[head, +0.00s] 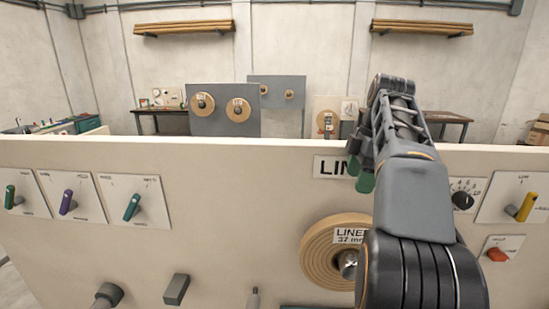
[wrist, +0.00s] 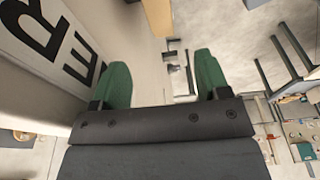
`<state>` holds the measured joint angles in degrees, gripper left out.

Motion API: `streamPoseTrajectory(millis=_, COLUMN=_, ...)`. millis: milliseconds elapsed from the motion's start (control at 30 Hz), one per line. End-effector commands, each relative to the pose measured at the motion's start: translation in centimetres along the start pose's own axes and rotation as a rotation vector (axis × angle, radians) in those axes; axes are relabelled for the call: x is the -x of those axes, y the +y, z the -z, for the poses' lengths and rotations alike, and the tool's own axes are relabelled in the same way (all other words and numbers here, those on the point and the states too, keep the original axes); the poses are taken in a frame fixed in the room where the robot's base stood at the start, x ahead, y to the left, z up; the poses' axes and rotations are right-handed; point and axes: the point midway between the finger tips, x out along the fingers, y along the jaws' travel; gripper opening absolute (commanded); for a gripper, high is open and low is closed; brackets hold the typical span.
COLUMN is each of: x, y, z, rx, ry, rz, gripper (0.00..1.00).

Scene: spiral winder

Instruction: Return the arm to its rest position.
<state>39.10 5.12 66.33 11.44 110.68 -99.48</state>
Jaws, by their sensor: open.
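My gripper (head: 361,176) is raised in front of the upper edge of the cream panel (head: 170,225), right of centre in the head view. Its green fingers cover part of a label that starts with "LIN". In the wrist view my gripper (wrist: 160,85) has its two green fingertips spread wide apart with nothing between them. The panel face with large black letters (wrist: 60,45) fills the left side of that view, close beside the left finger. My arm hides part of the panel at the right in the head view.
A tan roll labelled "LINER 37 mm" (head: 322,262) sits on the panel, partly behind my arm. Knobs in green (head: 10,197), purple (head: 68,202), teal (head: 132,207) and yellow (head: 526,207) stick out. A red switch (head: 497,254) is at the right. Tables and boards stand beyond.

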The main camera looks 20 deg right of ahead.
Motion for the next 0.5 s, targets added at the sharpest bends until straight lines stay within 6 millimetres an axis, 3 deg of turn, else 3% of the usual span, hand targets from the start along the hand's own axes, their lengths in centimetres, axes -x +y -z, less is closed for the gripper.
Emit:
streamPoseTrajectory(millis=133, x=-0.1, y=-0.1, z=0.2, rx=-0.007, ry=-0.001, rz=-0.001, gripper=0.69)
streamPoseTrajectory(millis=267, x=-1.4, y=-0.5, z=1.7, rx=-0.083, ry=-0.015, rz=-0.021, gripper=0.69)
streamPoseTrajectory(millis=367, x=-3.7, y=-1.4, z=3.9, rx=-0.210, ry=-0.030, rz=-0.055, gripper=0.69)
streamPoseTrajectory(millis=500, x=-8.6, y=-3.9, z=7.4, rx=-0.448, ry=-0.035, rz=-0.139, gripper=0.69)
